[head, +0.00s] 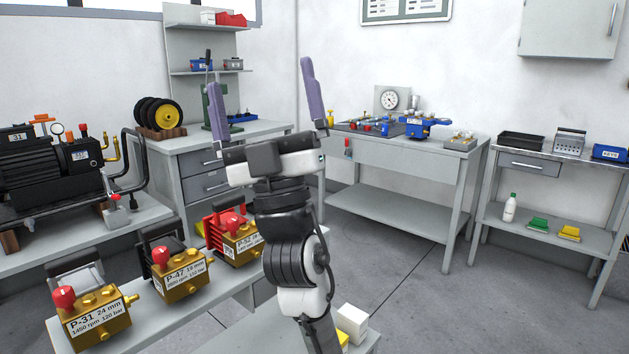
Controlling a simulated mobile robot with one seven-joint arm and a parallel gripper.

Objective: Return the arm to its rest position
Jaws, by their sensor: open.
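My gripper (264,97) is raised in the middle of the head view, its two purple fingers pointing up and spread wide apart. Nothing is between the fingers. My arm rises from the bottom of the picture in front of a low grey bench (220,301). The brass pump labelled P-52 (237,246) is just left of my arm and partly hidden by it. The pump labelled P-47 (181,276) and the pump labelled P-31 (98,317) stand farther left on the same bench, each with a red knob.
A black machine (50,165) with pipes stands on a bench at left. Behind my gripper are a drawer bench (198,168) and a workbench (405,150) with a gauge. A side table (540,185) is at right. A white box (352,322) is near my arm. Right-hand floor is clear.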

